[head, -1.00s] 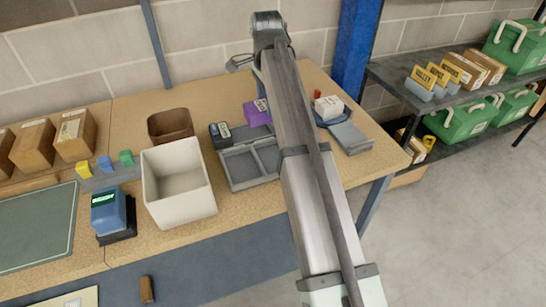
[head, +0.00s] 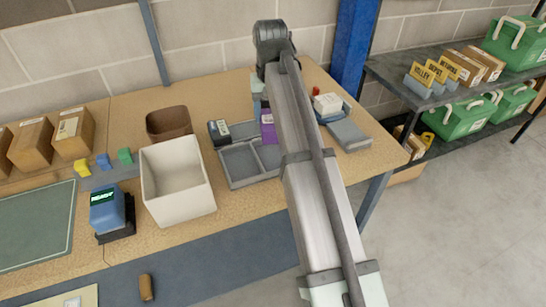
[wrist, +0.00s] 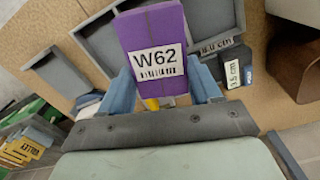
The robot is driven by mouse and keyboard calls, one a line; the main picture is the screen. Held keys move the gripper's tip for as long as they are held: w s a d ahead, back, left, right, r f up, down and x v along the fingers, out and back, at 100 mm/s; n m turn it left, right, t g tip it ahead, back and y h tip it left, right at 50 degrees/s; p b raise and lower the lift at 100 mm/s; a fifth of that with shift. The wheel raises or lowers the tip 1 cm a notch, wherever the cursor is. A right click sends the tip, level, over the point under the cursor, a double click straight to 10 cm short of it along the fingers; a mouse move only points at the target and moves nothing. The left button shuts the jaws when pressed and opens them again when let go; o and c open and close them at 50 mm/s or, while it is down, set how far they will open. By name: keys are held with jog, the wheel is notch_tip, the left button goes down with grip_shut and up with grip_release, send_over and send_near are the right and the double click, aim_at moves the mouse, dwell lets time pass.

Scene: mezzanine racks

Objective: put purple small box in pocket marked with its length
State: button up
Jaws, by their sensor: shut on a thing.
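The purple small box (wrist: 155,40) carries a white label reading W62 with a barcode. My gripper (wrist: 165,98) is shut on it, with blue-grey fingers on both sides of its near end. In the wrist view the tray (wrist: 92,28) lies beyond the box. One tray label (wrist: 217,45) ends in "cm"; its number is hard to read.
A dark block (wrist: 246,72) with a "cm" label stands by the tray. A white bin (head: 180,190) and brown bin (head: 168,124) are to the left.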

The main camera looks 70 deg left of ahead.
jog(key=shift+n, duration=1.2)
jog(key=shift+f, duration=5)
jog(key=shift+f, duration=0.15)
jog(key=o, duration=1.2)
notch_tip(320, 180, up, 12)
jog(key=shift+r, duration=0.15)
